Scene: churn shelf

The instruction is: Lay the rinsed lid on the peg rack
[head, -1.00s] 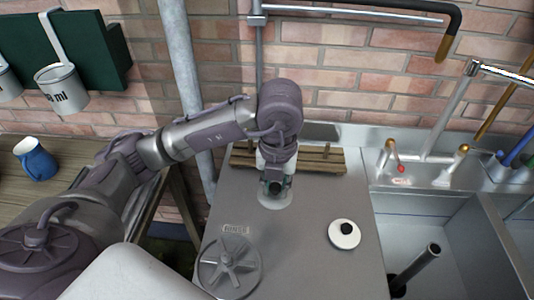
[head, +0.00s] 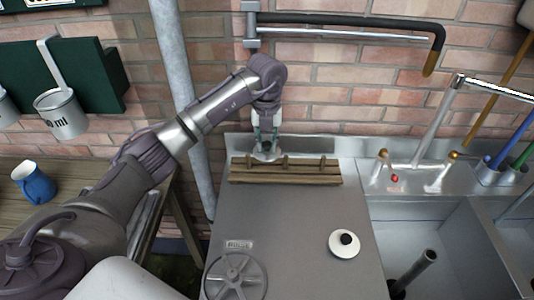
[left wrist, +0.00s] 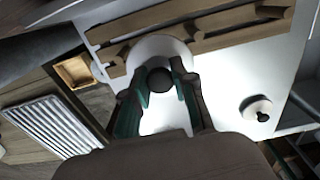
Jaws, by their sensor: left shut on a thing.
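My left gripper (head: 266,142) is shut on the dark knob (left wrist: 160,79) of a pale round lid (head: 265,154). The lid is at the left part of the wooden peg rack (head: 285,178), near its back edge. In the left wrist view the lid (left wrist: 155,47) overlaps the rack (left wrist: 225,28) and covers part of it. I cannot tell whether the lid touches the rack. Several short pegs stand up from the rack. A second white lid with a black knob (head: 344,243) lies on the steel worktop (head: 310,225). My right gripper is not in view.
A steel sink (head: 420,235) with an upright dark pipe is at the right, with taps behind it. A spoked wheel (head: 235,278) and a "RINSE" plate (head: 239,244) are at the front left of the worktop. A blue jug (head: 34,182) stands on the left table. A brick wall rises behind.

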